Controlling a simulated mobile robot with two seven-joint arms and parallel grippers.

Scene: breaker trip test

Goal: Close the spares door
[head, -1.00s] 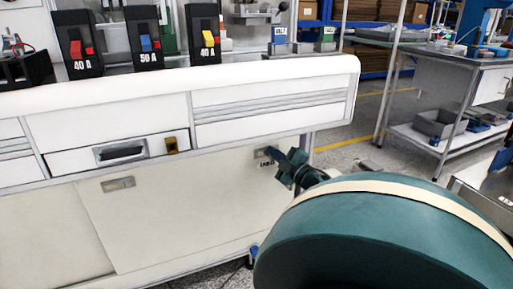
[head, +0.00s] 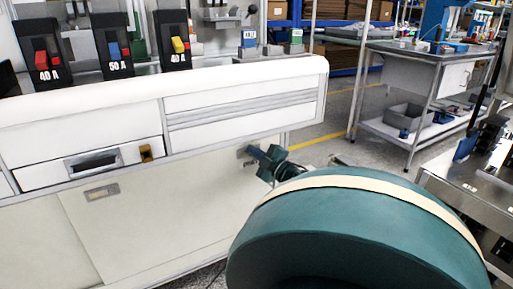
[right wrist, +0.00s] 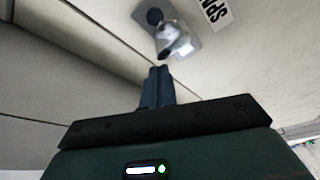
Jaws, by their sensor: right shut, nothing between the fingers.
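The spares door (head: 165,220) is a pale panel in the lower front of the white bench. A label reading "SPA" (right wrist: 215,12) shows beside a metal pull (right wrist: 180,42) in the right wrist view. This pull is near the door's right end in the head view, partly behind my fingers. My right gripper (head: 262,156) is shut and empty in front of it. In the right wrist view its fingertips (right wrist: 158,75) point at the pull, just short of it; contact is unclear. Whether the door stands partly open is unclear. My left gripper is out of view.
Another recessed pull (head: 102,192) sits further left on the panel. Above are a drawer (head: 92,162) and the bench top (head: 230,80) with several breakers. A metal table (head: 450,185) stands close at the right. Open floor lies beyond the bench's right end.

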